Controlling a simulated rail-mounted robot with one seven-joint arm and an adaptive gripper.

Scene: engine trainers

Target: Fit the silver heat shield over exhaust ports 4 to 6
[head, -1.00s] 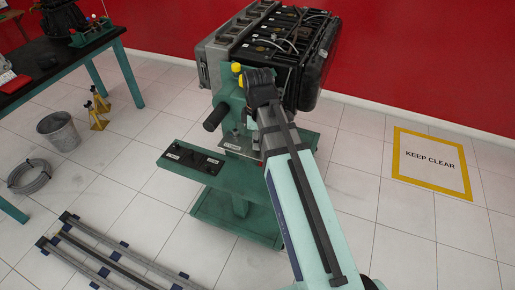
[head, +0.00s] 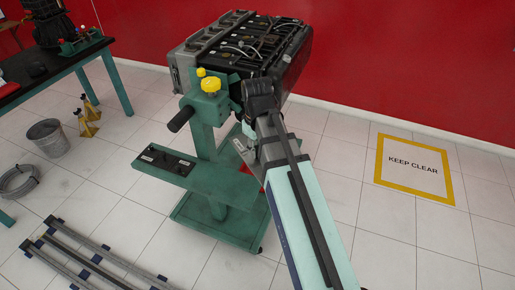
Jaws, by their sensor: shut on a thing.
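The engine (head: 245,45) sits on a green stand (head: 208,115). Its black top with cables and its grey side face me; I cannot make out exhaust ports 4 to 6. My arm (head: 300,225) reaches up from the bottom edge to a dark joint (head: 259,95) in front of the engine's right part. My gripper is hidden behind the arm. A tilted silver-grey piece (head: 243,152) shows just left of the arm, above the stand's lower part. It may be the heat shield, but it is partly covered and I cannot tell what holds it.
A shelf with a black panel (head: 167,159) juts left from the stand. Rails (head: 85,258) lie in front. A KEEP CLEAR marking (head: 413,166) shows bare floor at right.

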